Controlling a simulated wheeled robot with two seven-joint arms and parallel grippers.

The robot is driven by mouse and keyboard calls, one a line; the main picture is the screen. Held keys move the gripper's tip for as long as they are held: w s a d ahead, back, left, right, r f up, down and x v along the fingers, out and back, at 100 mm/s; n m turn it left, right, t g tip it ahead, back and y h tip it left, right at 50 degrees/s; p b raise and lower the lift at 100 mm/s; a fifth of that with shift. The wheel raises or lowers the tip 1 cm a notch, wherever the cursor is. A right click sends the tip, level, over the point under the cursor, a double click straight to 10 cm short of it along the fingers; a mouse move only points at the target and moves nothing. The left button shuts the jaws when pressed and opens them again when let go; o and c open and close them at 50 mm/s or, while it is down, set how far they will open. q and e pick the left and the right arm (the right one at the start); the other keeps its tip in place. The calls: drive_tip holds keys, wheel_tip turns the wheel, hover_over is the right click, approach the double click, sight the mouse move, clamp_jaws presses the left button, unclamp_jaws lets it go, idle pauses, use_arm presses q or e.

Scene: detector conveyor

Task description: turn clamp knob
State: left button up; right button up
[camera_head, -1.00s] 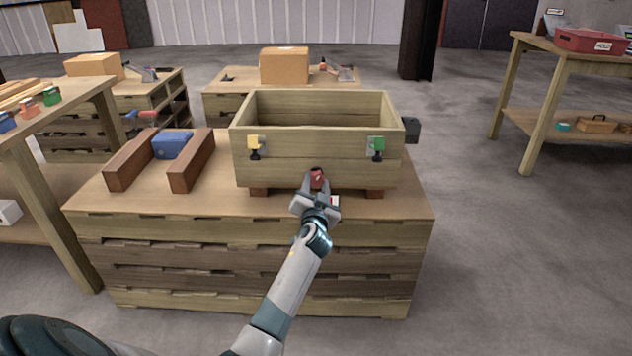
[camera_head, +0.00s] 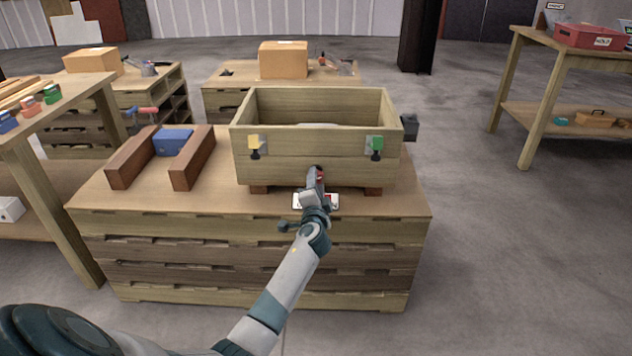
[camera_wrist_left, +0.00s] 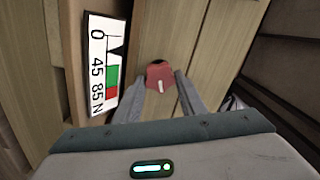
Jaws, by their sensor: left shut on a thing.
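The red clamp knob (camera_head: 320,174) is low on the front of the wooden crate (camera_head: 285,172). In the left wrist view the knob (camera_wrist_left: 158,74) has a dark top and a white mark. My left gripper (camera_head: 317,178) reaches it from the front, its jaws shut on the knob; in the left wrist view one grey finger is on each side (camera_wrist_left: 159,88). A white scale label (camera_head: 328,202) lies below the gripper and is partly hidden by it. In the left wrist view the label (camera_wrist_left: 103,68) reads 0, 45, 85 N, with red and green bands. My right gripper is not in view.
The crate rests on blocks on a pallet-like bench (camera_head: 230,200). Two brown bars (camera_head: 192,160) flank a blue block (camera_head: 172,141) at left. Open floor lies to the right.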

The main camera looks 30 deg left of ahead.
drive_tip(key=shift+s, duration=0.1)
use_arm(q)
drive_tip(key=shift+f, duration=0.1)
drive_tip(key=o, duration=1.1)
drive_tip(key=shift+c, duration=0.2)
drive_tip(key=shift+d, duration=0.1)
drive_tip(key=shift+s+d, duration=0.25)
drive_tip(key=shift+s, duration=0.2)
drive_tip(key=p+v, duration=0.1)
drive_tip(key=v, duration=1.5)
drive_tip(key=shift+s, duration=0.2)
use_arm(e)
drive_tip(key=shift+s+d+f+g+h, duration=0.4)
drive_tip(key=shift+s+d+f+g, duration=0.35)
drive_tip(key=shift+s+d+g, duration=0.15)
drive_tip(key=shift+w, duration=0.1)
